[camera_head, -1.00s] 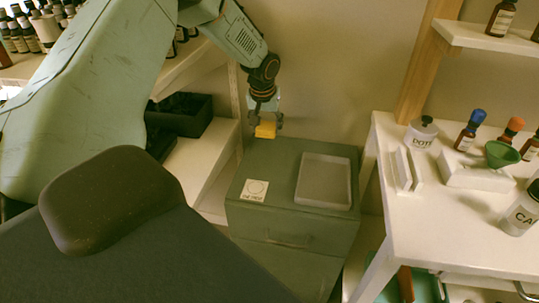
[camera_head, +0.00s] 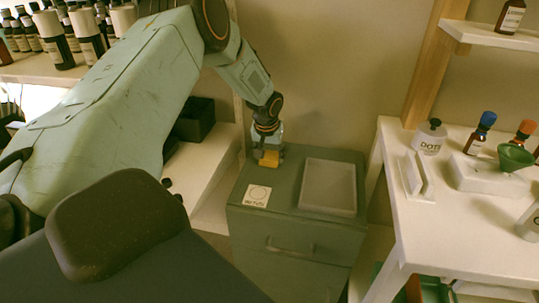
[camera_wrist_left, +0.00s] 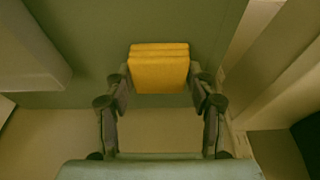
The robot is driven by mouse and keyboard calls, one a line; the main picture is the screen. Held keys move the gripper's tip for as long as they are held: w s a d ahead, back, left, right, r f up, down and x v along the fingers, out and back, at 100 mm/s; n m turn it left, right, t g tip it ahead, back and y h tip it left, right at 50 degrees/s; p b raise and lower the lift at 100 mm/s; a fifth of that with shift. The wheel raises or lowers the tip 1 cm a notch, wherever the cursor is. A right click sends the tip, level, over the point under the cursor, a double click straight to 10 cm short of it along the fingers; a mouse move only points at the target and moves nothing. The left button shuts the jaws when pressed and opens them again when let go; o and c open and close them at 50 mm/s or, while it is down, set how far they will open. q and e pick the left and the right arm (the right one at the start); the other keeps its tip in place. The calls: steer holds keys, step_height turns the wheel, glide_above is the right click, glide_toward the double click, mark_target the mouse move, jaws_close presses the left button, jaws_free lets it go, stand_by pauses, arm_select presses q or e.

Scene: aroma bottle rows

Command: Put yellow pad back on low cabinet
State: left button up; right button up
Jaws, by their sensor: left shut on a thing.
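The yellow pad (camera_head: 269,159) is a small yellow block, held between the fingers of my left gripper (camera_head: 267,154). In the left wrist view the pad (camera_wrist_left: 159,68) sits between the two fingertips (camera_wrist_left: 160,80), with faint grooves along its far edge. The low cabinet (camera_head: 297,232) is green-grey with a drawer handle. The pad is over the back left part of its top, very close to it; I cannot tell whether it touches. My right gripper is not in view.
A grey tray (camera_head: 328,208) lies on the cabinet's right side, and a white card with a circle (camera_head: 257,195) lies at front left. A white table (camera_head: 440,228) with bottles stands at right. A dark bin (camera_head: 195,120) sits on a shelf at left.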

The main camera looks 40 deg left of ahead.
arm_select(q)
steer(key=shift+f, duration=0.15)
steer(key=o, duration=1.1)
steer(key=shift+f, duration=0.1)
steer(key=p+v, duration=0.5)
steer(key=v, duration=0.7)
steer(key=shift+r, duration=0.25)
